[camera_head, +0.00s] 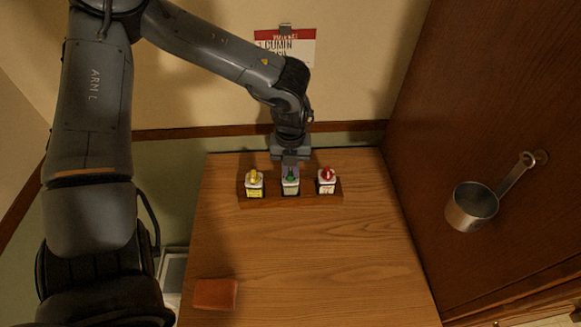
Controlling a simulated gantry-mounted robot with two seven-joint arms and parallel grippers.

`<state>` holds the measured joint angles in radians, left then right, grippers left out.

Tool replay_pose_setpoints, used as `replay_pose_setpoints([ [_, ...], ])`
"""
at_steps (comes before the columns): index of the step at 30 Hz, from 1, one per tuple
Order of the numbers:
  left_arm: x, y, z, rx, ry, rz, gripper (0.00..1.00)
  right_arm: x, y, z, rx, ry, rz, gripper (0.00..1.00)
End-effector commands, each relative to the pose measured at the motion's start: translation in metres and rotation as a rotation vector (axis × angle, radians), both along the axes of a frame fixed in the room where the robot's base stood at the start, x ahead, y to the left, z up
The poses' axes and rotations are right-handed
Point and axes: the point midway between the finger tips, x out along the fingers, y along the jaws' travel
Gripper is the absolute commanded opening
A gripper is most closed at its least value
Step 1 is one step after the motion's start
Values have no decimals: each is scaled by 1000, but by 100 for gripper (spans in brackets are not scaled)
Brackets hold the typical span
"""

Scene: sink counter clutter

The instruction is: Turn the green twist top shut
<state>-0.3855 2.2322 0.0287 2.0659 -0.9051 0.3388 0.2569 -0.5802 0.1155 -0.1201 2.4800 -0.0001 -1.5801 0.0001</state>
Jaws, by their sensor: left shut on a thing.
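The green twist top (291,174) sits on the middle one of three small square bottles (290,187). The bottles stand upright in a row in a wooden holder (310,196) at the back of the wooden counter. My left gripper (290,168) reaches down from above and is shut on the green top. Its fingers cover part of the top, so how far the top is turned cannot be told. A bottle with a yellow top (254,177) stands to the left. A bottle with a red top (327,175) stands to the right. My right gripper is not in view.
A reddish-brown block (216,294) lies at the counter's front left. A metal pan (472,206) hangs on the wooden panel at right. A cumin note (288,47) is on the back wall. The counter's middle (320,250) is clear.

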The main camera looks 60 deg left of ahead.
Motion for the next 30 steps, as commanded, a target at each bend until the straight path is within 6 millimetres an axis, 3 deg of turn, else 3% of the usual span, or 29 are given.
replay_pose_setpoints([
  [8, 1, 0, -2, 0, -2, -143, 0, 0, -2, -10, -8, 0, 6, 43],
  [30, 0, 0, -1, 1, 0, -841, 0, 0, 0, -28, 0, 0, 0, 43],
])
